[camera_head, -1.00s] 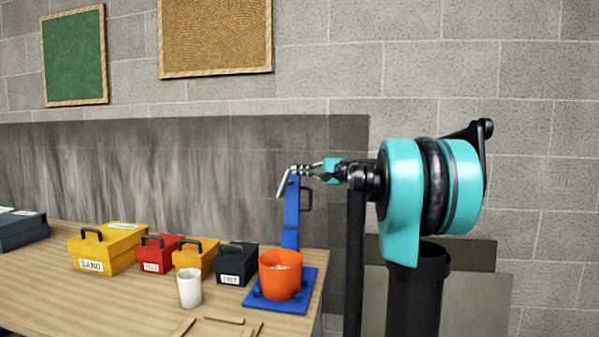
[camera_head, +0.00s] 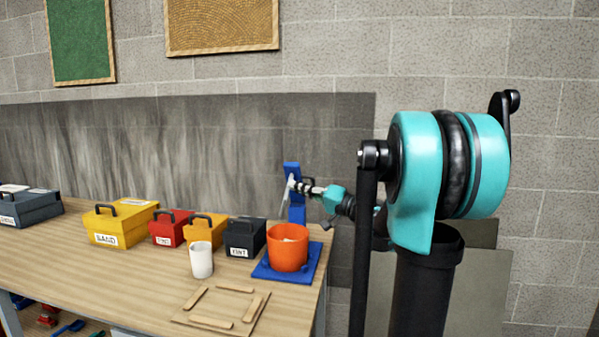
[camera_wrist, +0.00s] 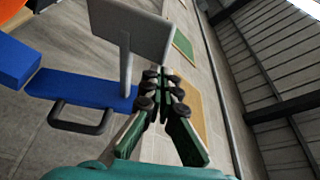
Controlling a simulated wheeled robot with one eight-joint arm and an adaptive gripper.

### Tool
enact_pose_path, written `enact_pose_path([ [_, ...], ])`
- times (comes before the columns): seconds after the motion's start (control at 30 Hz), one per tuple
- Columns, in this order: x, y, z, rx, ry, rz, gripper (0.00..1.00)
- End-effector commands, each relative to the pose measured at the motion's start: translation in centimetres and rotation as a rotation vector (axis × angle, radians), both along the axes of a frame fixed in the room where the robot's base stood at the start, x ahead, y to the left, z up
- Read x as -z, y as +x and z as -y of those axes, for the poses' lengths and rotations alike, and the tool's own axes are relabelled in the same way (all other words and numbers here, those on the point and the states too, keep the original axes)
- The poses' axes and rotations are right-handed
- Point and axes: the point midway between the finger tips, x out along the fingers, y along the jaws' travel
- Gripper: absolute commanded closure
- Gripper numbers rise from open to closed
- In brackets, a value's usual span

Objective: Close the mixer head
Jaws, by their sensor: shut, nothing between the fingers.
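The mixer stands at the table's right end: a blue base (camera_head: 260,274), an orange bowl (camera_head: 287,254) and a blue head (camera_head: 292,169) that points upward, raised off the bowl. In the wrist view the blue head (camera_wrist: 75,88) carries a dark handle (camera_wrist: 82,127) and a grey paddle (camera_wrist: 140,25) on a rod; the bowl (camera_wrist: 12,8) shows at the corner. My gripper (camera_head: 295,185) is beside the raised head, near its upper part. In the wrist view my gripper (camera_wrist: 163,76) is shut and empty, close to the head's end and the paddle rod. I cannot tell whether it touches.
A white cup (camera_head: 201,260), a dark box (camera_head: 245,238), an orange box (camera_head: 205,231), a red box (camera_head: 171,228) and a yellow box (camera_head: 120,223) stand left of the mixer. A wooden frame (camera_head: 212,322) lies in front. The wall is close behind the table.

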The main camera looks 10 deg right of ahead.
Motion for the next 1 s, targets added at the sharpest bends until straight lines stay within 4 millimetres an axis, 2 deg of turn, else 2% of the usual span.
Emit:
enact_pose_path([
  [0.2, 4.5, -1.2, -0.5, -0.002, -0.071, 0.191, 1.00],
  [0.5, 9.4, -2.1, -0.8, -0.001, -0.150, 0.399, 1.00],
  [0.8, 12.4, -2.3, -0.9, -0.003, -0.199, 0.523, 1.00],
  [1.0, 13.3, -2.3, -0.9, -0.002, -0.214, 0.559, 1.00],
])
